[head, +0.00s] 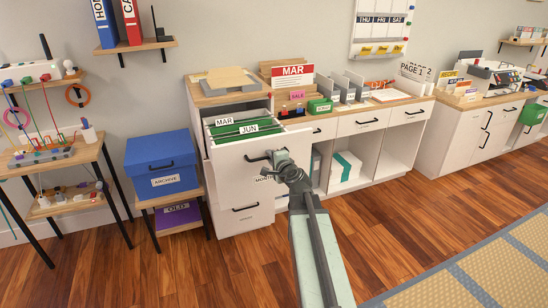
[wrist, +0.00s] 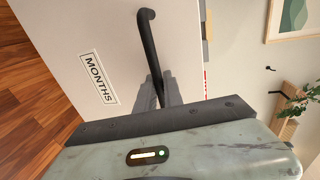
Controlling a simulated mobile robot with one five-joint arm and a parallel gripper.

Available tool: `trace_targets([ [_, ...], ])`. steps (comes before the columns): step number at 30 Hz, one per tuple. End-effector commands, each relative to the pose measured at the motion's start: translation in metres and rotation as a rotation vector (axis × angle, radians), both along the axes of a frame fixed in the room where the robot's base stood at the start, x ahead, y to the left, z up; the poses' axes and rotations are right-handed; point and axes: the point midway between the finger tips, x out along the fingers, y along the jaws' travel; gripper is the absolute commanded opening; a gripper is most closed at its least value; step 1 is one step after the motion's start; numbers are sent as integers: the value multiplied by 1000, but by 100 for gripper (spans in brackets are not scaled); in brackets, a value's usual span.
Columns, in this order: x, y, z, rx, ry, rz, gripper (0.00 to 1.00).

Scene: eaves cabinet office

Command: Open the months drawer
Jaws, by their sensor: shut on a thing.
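The months drawer (head: 232,156) is the top drawer of the white cabinet at centre left in the head view. It stands pulled out, with green hanging folders tabbed MAR and JUN (head: 240,128) showing inside. In the wrist view its white front (wrist: 60,40) carries a MONTHS label (wrist: 98,78) and a black bar handle (wrist: 149,45). My gripper (head: 280,160) is at the drawer front, shut on the handle; it also shows in the wrist view (wrist: 158,92). My gripper hides part of the handle and most of the label in the head view.
A closed lower drawer (head: 245,215) is beneath. A blue ARCHIVE box (head: 162,165) stands left of the cabinet on a small stand. Open shelves (head: 350,165) are to the right. The wooden floor (head: 260,270) in front is clear, with a mat (head: 480,270) at lower right.

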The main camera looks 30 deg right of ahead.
Motion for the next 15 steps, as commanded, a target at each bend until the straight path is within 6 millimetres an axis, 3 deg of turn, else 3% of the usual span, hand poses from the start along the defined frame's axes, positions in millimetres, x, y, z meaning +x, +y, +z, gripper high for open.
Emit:
trace_targets([
  [15, 2, 7, 0, 4, 2, 12, 0],
])
